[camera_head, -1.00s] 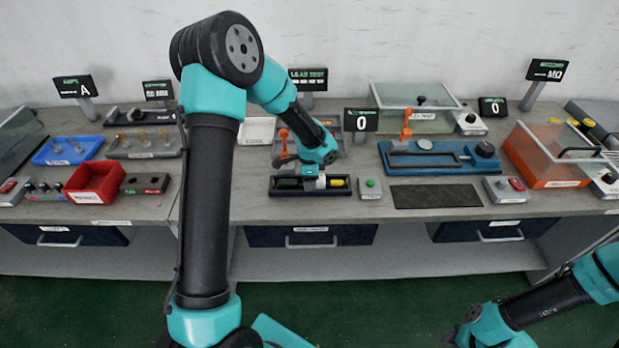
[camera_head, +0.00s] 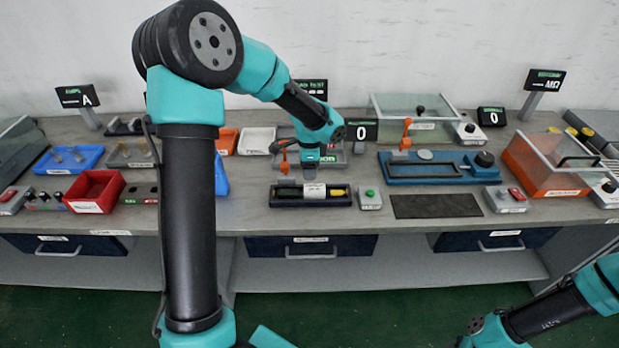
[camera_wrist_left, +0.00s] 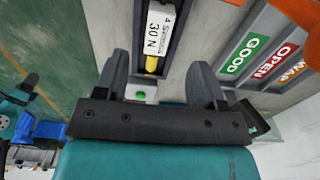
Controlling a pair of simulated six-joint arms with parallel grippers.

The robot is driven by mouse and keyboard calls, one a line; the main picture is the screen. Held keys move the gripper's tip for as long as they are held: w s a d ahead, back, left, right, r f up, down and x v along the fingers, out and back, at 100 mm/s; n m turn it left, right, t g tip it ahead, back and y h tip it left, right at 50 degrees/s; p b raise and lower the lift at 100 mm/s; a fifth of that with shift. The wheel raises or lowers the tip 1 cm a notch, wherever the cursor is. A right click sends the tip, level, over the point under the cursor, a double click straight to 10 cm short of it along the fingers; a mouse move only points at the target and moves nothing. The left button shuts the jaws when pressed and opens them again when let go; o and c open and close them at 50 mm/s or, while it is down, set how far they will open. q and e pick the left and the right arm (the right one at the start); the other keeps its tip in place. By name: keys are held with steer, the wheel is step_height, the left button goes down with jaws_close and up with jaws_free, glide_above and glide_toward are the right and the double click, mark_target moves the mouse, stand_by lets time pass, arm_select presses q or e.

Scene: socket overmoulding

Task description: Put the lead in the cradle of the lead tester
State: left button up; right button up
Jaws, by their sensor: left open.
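The lead tester (camera_head: 326,88) has a dark display at the back and a grey unit (camera_head: 341,158) below it, partly behind my left gripper (camera_head: 310,166). Its green GOOD label (camera_wrist_left: 243,54) and red OPEN label (camera_wrist_left: 275,60) show in the left wrist view. My left gripper is open and empty above the bench, behind a dark tray (camera_head: 282,204). A tool with a yellow end and a white 30 N label (camera_head: 314,191) lies in that tray, apart from the fingers. I cannot pick out the lead or the cradle clearly.
A green-button box (camera_head: 370,199) stands right of the tray, then a dark mat (camera_head: 436,205). A blue fixture (camera_head: 440,172) with an orange lever lies behind the mat. A red bin (camera_head: 95,191) and blue tray (camera_head: 68,160) are at the left.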

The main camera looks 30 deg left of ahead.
arm_select(q)
step_height(320, 180, up, 2)
steer(key=shift+r, duration=0.25)
stand_by(0.4)
